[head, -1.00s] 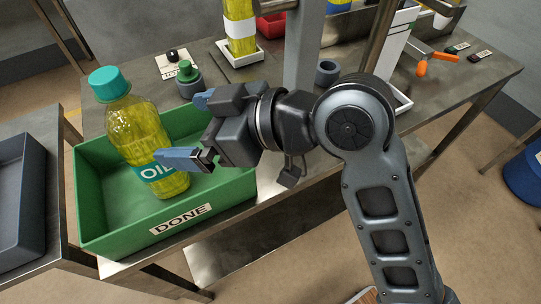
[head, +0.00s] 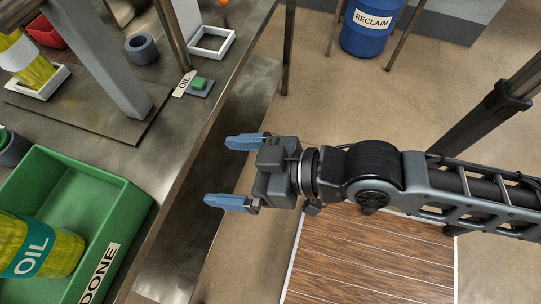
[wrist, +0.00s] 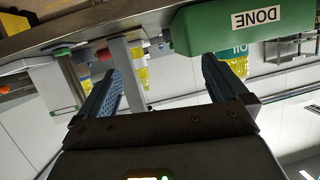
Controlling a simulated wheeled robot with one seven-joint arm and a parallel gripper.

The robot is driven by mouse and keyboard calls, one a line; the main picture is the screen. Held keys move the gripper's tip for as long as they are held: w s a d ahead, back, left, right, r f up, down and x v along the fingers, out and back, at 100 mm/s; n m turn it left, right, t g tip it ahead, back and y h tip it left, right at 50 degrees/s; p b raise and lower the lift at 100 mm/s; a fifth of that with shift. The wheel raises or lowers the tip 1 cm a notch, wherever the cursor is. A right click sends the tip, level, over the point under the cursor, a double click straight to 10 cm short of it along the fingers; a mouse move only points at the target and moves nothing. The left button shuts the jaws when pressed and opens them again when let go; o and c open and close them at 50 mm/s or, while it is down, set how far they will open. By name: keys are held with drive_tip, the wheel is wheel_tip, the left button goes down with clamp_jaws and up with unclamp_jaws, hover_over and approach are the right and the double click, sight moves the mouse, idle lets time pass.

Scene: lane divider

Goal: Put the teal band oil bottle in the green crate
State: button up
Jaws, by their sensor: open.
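The oil bottle with the teal band (head: 38,247) lies tilted inside the green crate (head: 118,205) at the lower left of the head view. Its upper end is cut off by the picture's edge. The crate carries a DONE label and also shows in the wrist view (wrist: 215,32), where part of the bottle (wrist: 236,62) shows beside it. My gripper (head: 230,172) is open and empty, right of the crate and apart from it, out past the bench edge. Its blue fingers point left toward the bench; they also show in the wrist view (wrist: 160,85).
The metal bench (head: 190,115) holds a white-banded yellow bottle (head: 22,58) on a white tray, a grey post (head: 95,55), a grey ring (head: 141,48), an empty white square tray (head: 212,42) and an OIL tag with a green block (head: 200,84). A blue RECLAIM drum (head: 372,25) stands behind.

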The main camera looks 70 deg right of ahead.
drive_tip(key=s+d+r+h, duration=0.1)
drive_tip(key=s+d+r, duration=0.1)
drive_tip(key=s, duration=0.9)
drive_tip(key=shift+s+r+t, duration=0.4)
drive_tip(key=shift+r, duration=0.3)
drive_tip(key=shift+d, duration=0.1)
